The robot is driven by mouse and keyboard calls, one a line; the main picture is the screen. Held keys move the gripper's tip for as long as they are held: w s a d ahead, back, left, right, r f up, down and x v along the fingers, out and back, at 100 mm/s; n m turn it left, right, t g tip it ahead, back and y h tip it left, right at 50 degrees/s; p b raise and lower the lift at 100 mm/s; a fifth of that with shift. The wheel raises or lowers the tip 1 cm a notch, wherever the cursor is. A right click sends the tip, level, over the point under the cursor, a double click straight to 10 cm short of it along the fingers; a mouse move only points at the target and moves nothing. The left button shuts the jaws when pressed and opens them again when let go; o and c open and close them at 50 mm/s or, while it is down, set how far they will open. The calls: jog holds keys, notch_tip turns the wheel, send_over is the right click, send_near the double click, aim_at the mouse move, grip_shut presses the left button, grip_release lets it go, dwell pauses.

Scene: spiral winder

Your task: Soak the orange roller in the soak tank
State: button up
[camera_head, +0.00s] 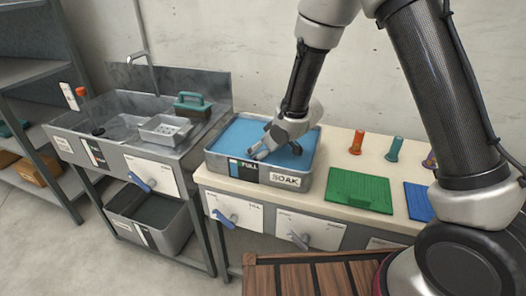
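The soak tank (207,160) is a grey tray of blue liquid on the counter, with labels "FULL" and "SOAK" on its front. My gripper (262,152) points down into the tank, over the front part of the liquid near the front rim. An orange upright piece (356,142), perhaps the orange roller, stands on the counter to the right of the tank, apart from my gripper. A teal upright piece (394,149) stands beside it.
A green ribbed mat (359,190) and a blue mat (419,202) lie right of the tank. A metal sink (118,127) with a perforated basket (165,130) stands left. A wooden slatted surface (310,279) is at the bottom.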

jog(key=shift+r, duration=0.1)
notch_tip(320, 180, up, 12)
jog(key=shift+f, duration=0.2)
dwell(0.6)
dwell(0.3)
jog(key=shift+f, duration=5.85)
dwell(0.4)
